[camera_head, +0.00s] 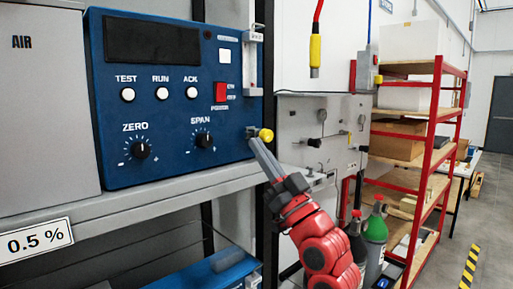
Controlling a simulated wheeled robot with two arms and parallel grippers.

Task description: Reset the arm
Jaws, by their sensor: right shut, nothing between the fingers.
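My right arm, red with a dark grey gripper, comes up from the bottom right. My right gripper (254,139) is shut, with its fingertips at the lower right corner of the blue analyser (170,100). The analyser has a dark display, three white buttons, ZERO and SPAN dials and a red power switch (221,92). My left gripper is not in view.
The analyser stands on a grey shelf (110,207) beside a grey AIR cabinet (45,110). A yellow pendant (315,51) hangs from a red cable. Gas cylinders (376,238) and a red rack (432,150) stand to the right.

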